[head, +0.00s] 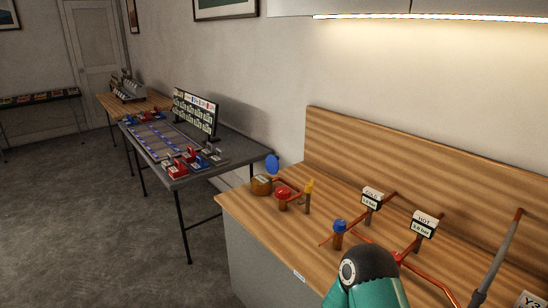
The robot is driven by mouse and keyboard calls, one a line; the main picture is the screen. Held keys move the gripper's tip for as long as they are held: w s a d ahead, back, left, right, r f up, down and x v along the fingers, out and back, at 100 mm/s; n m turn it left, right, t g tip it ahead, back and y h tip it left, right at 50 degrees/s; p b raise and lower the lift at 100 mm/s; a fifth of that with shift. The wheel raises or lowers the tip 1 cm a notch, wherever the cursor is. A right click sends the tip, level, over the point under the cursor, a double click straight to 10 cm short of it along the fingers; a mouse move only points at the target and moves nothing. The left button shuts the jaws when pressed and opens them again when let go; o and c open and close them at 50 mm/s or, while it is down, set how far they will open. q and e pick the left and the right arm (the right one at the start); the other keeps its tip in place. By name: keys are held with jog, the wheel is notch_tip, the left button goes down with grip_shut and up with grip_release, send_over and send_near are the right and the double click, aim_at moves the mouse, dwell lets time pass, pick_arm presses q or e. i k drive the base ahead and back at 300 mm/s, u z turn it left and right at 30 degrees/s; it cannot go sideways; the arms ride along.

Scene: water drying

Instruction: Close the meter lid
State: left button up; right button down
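The water meter (262,186) is a round brass-coloured body at the left end of the wooden counter. Its lid (272,165) looks like the blue disc standing up above the meter's back right side, so it appears open. The meter's dial face is too small to read. A teal link of one of my arms shows at the bottom centre, in front of the counter, well to the right of the meter.
On the wooden counter (262,222), a red-topped valve (283,194) and yellow-handled valve (308,190) stand right of the meter. A blue-topped valve (339,229), copper pipes and COLD (371,197) and HOT (424,223) gauges stand farther right. A dark table (200,170) stands behind left.

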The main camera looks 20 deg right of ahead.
aim_at(272, 163)
jog(key=i, duration=0.85)
jog(key=z, duration=0.05)
